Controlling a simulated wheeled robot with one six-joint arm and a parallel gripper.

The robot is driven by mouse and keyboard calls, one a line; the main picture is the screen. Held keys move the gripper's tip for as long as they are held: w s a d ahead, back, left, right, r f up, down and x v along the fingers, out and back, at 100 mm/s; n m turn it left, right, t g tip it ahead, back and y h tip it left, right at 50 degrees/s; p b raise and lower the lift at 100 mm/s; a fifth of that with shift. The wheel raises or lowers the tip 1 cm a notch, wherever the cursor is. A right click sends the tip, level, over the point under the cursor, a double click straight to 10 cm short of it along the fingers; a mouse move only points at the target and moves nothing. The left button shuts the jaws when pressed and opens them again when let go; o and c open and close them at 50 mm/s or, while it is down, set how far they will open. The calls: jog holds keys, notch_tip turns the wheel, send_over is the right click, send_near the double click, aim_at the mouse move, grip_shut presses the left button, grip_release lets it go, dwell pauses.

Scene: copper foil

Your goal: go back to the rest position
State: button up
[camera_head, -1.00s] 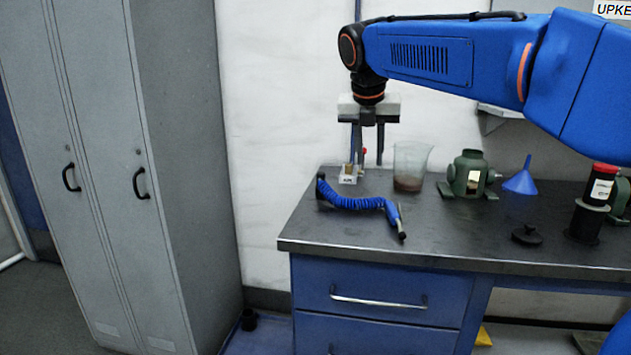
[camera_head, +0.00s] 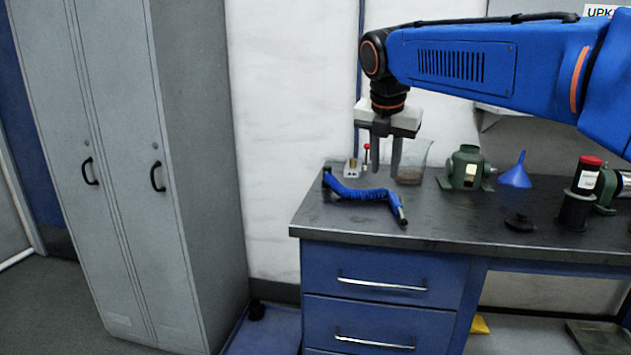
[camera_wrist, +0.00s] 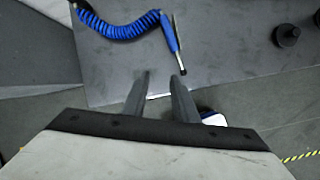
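My gripper (camera_head: 385,170) hangs pointing down above the dark bench top (camera_head: 330,215), in front of the beaker and a small labelled block. Its two fingers are apart with nothing between them. In the wrist view my gripper (camera_wrist: 162,78) also shows its fingers spread and empty, over the bench's front edge. The blue coiled hose (camera_head: 352,192) with its nozzle lies on the bench below my gripper; it also shows in the wrist view (camera_wrist: 120,28).
A beaker with brown contents (camera_head: 411,172), a green device (camera_head: 466,168), a blue funnel (camera_head: 516,172) and a black red-topped cylinder (camera_head: 586,174) stand along the bench. A black knob (camera_head: 520,222) lies near the front. Grey lockers (camera_head: 130,180) stand at left.

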jog(key=s+d+f+m, duration=0.4)
jog(key=s+f+m, duration=0.5)
jog(key=s+m, duration=0.1)
jog(key=s+d+f+m+y, duration=0.1)
jog(key=s+d+f+m, duration=0.3)
jog(key=s+f+m, duration=0.4)
jog(key=s+d+f+m, duration=0.5)
jog(key=s+f+m, duration=0.4)
jog(key=s+m, duration=0.2)
jog(key=shift+s+f+m, duration=0.35)
jog(key=shift+s+m, duration=0.05)
jog(key=shift+s, duration=0.65)
